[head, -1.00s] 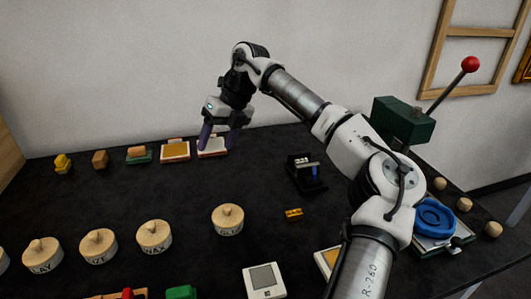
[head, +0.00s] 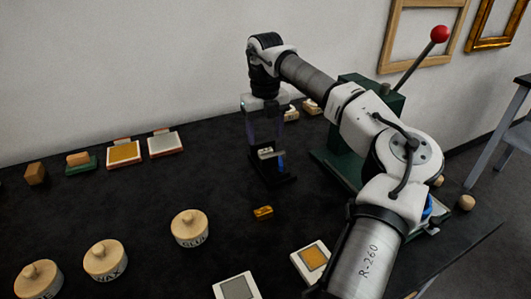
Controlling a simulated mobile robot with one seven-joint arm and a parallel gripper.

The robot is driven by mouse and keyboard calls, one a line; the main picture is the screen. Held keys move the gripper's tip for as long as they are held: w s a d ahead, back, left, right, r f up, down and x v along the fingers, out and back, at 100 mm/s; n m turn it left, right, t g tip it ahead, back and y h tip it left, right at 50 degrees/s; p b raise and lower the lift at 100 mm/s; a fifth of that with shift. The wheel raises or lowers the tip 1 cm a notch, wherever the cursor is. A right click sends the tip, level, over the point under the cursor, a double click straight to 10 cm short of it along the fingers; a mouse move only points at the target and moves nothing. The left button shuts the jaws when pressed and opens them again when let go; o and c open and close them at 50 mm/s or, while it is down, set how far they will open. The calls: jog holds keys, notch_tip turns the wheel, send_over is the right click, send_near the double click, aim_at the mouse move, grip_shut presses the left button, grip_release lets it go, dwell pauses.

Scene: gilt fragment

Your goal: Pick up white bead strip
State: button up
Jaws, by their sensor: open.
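My gripper (head: 267,142) points down in the head view, with its two purple fingers apart.
A small gold piece (head: 263,212) lies in front of the stand. Round wooden-lidded pots (head: 190,229) stand at the front left. Pads (head: 166,144) line the back left. A green press (head: 338,168) with a red-knobbed lever stands to the right.

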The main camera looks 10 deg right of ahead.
aim_at(267, 151)
jog(key=shift+d+f+p, duration=0.15)
jog(key=shift+f+p, duration=0.45)
jog(key=shift+f, duration=2.1)
jog(key=c, duration=1.1)
jog(key=shift+o, duration=0.2)
jog(key=shift+r, duration=0.1)
